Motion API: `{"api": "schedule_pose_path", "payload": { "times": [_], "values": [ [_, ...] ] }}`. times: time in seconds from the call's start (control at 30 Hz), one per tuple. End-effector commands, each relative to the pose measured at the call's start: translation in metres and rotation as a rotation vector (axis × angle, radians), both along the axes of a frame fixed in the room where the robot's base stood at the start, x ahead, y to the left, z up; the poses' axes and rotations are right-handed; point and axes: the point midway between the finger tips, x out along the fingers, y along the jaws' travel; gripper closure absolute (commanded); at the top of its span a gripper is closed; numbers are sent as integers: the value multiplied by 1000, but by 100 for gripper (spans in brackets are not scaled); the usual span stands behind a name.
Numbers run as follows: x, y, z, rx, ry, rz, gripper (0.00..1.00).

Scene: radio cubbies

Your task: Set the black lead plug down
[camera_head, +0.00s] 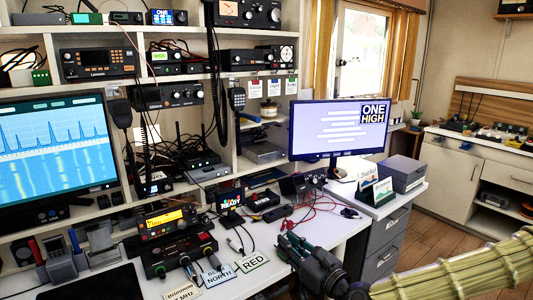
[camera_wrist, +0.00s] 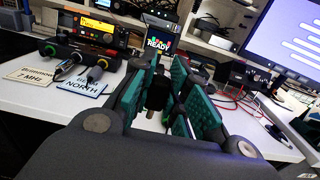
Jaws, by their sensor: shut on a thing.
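My gripper (camera_head: 287,243) is over the front part of the white desk, to the right of the RED card (camera_head: 252,262). In the wrist view its green-padded fingers (camera_wrist: 160,98) point toward the radios at the back. I cannot tell how far the plug is above the desk. The NORTH card (camera_head: 218,273) lies to the left of the RED card. Dark lead ends lie by the cards; one rests on the NORTH card (camera_wrist: 85,87) in the wrist view.
A radio with a yellow display (camera_head: 164,219) stands behind the cards. A small READY screen (camera_head: 229,200) is behind my gripper. Red leads (camera_head: 300,212) run across the desk to a black box. A monitor (camera_head: 337,130) stands at the right. Bare desk (camera_head: 262,238) shows left of my gripper.

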Motion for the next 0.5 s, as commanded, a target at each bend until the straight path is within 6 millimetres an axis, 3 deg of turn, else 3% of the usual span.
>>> {"api": "schedule_pose_path", "payload": {
  "times": [0.5],
  "values": [
    [1,-21,-35,26,-4,-139,100]
  ]
}}
